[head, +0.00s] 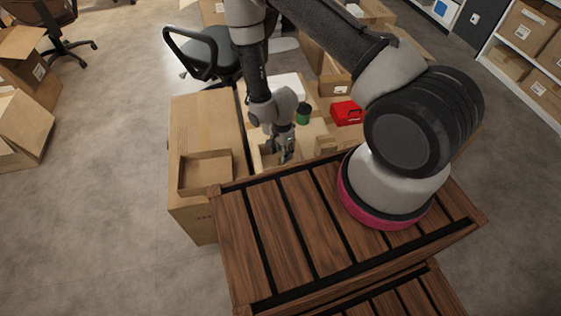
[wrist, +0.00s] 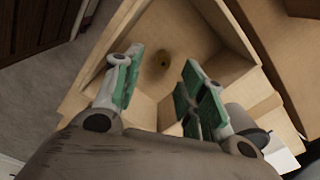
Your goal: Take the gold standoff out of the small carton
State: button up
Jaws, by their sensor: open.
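The gold standoff (wrist: 163,60) shows in the wrist view as a small dark-gold round thing on the floor of the small carton (wrist: 210,17). The carton is open at the top, with brown cardboard walls. My gripper (wrist: 158,82) is open, with green pads on its fingers. The standoff lies in the gap between the fingertips as seen from the wrist, apart from both. The fingers are over or in the carton; the exact height is hard to tell. In the head view my gripper (head: 286,156) points down at the carton (head: 268,155), and the standoff cannot be made out.
A red box (head: 347,112) and a dark green cup (head: 303,113) stand behind the carton. An open empty carton (head: 205,173) is to the left. A slatted wooden surface (head: 280,235) carrying my arm's base lies in front.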

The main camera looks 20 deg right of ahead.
jog(key=f, duration=0.5)
jog(key=shift+w+a, duration=0.15)
jog(key=shift+a, duration=0.05)
jog(key=c, duration=0.9)
